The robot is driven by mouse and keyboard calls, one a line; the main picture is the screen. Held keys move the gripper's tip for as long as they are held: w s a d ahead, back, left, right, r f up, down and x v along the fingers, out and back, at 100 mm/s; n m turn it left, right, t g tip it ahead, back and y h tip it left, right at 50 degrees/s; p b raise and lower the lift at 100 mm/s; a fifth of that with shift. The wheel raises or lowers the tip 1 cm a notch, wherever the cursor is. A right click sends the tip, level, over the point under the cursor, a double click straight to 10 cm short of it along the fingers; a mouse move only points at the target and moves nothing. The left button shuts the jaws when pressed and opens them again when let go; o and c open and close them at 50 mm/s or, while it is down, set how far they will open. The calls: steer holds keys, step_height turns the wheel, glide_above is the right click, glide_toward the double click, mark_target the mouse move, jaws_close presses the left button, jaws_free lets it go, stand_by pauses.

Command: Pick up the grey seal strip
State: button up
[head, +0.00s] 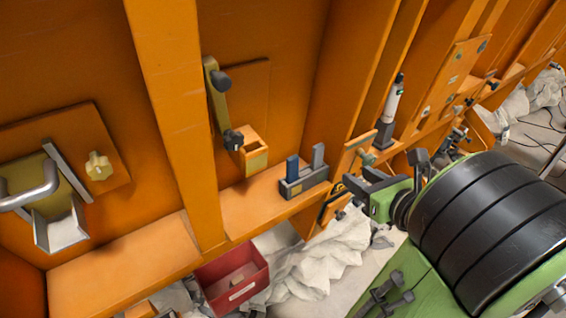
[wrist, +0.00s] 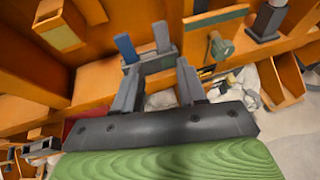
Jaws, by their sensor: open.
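The grey seal strip (head: 318,156) stands upright in the right side of a dark grey holder (head: 304,187) on an orange ledge. It also shows in the wrist view (wrist: 161,36), beyond my fingers. A blue strip (head: 292,168) stands upright in the same holder to its left; it also shows in the wrist view (wrist: 126,48). My gripper (head: 359,177) is open and empty, to the right of the holder in the head view. In the wrist view my gripper (wrist: 156,70) points toward the holder, apart from both strips. The holder is partly hidden there by my fingers.
An orange box (head: 252,160) and a lever (head: 218,90) are on the wall left of the holder. A grey-white cylinder on a dark stand (head: 392,100) is to the right. A red bin (head: 232,280) sits below the ledge, beside crumpled white sheeting (head: 325,262).

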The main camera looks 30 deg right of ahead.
mark_target(320, 151)
steer(key=x, duration=1.5)
steer(key=shift+w+r+p, duration=0.1)
steer(key=shift+w+p, duration=0.2)
steer(key=shift+p, duration=0.1)
steer(key=shift+s, duration=0.1)
steer(key=shift+c, duration=0.3)
jaws_close()
